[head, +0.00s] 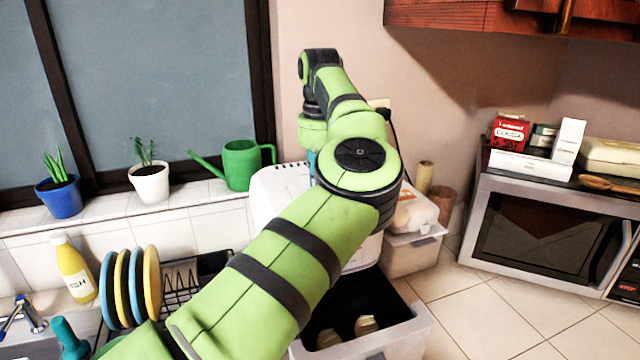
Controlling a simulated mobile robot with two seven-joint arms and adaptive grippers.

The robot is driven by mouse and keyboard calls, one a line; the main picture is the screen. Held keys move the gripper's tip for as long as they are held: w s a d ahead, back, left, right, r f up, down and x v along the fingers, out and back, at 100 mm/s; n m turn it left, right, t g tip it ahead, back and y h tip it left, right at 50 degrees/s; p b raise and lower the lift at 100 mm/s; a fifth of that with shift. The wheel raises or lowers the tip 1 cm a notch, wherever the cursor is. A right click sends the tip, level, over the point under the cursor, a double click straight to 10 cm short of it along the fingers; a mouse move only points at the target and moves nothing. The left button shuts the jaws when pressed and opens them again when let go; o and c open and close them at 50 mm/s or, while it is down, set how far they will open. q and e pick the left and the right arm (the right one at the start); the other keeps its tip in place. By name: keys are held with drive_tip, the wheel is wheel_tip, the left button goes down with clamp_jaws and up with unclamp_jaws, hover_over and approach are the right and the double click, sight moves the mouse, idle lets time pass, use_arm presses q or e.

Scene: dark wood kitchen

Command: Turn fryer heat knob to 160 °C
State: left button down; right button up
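The white fryer (278,190) stands against the wall in the middle of the head view, largely covered by my green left arm. Its front basket drawer (416,328) appears pulled out, with a dark inside and a few pale pieces of food (366,324) in it. The heat knob and its setting are hidden behind the arm. My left arm comes in from the lower left, rises over the fryer and bends down at the wrist. My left gripper is hidden behind the arm. My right gripper is outside the view.
A silver microwave (545,225) with boxes on top stands at right. An egg container (412,250) sits right of the fryer. A dish rack (185,285) with plates, a yellow bottle (74,268) and a sink are at left. Tiled counter (480,310) is clear at lower right.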

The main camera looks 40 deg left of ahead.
use_arm(q)
drive_tip(key=m+b, duration=0.1)
drive_tip(key=m, duration=0.2)
drive_tip(key=shift+m, duration=0.3)
drive_tip(key=shift+m+b, duration=0.45)
drive_tip(key=shift+m, duration=1.05)
drive_tip(key=c, duration=0.9)
unclamp_jaws()
drive_tip(key=shift+r, duration=0.1)
drive_tip(key=shift+r, duration=3.7)
drive_tip(key=shift+f, duration=0.1)
